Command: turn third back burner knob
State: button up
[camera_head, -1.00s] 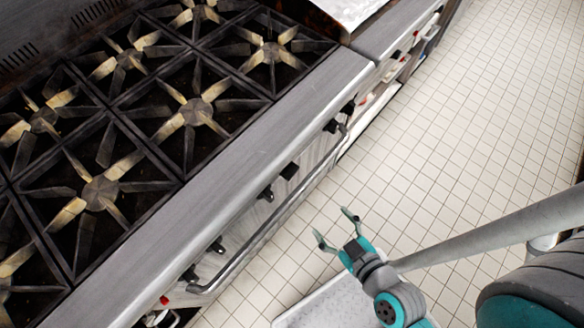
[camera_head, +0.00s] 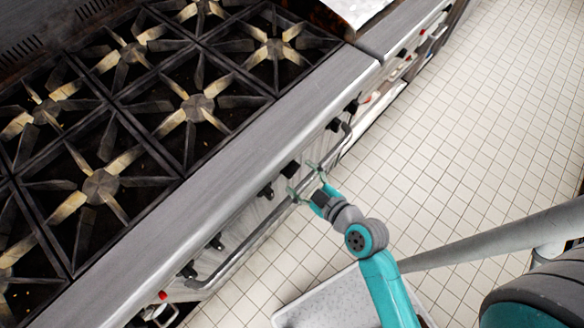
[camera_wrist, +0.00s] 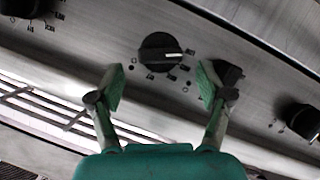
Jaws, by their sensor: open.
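My gripper (camera_head: 301,180) is open and empty at the front panel of the range. In the wrist view its green fingertips (camera_wrist: 161,84) are spread just short of a black knob (camera_wrist: 160,50) with a white mark, which lies ahead of the gap between them. I see no contact. Another black knob (camera_wrist: 229,73) shows beside the right fingertip, partly hidden by it. In the head view a black knob (camera_head: 290,169) is close to the fingertips, with one (camera_head: 266,191) to its lower left. I cannot tell which one is the third back burner's.
More knobs sit along the panel, such as this one (camera_head: 216,242) and this one (camera_wrist: 298,118). A long handle bar (camera_head: 245,250) runs below them. Black burner grates (camera_head: 185,110) cover the range top. A grey tray (camera_head: 330,300) lies below my arm. The tiled floor (camera_head: 480,110) is open at right.

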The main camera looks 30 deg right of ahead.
aim_at(295, 173)
jog(key=shift+x, duration=2.4)
jog(key=c, duration=1.1)
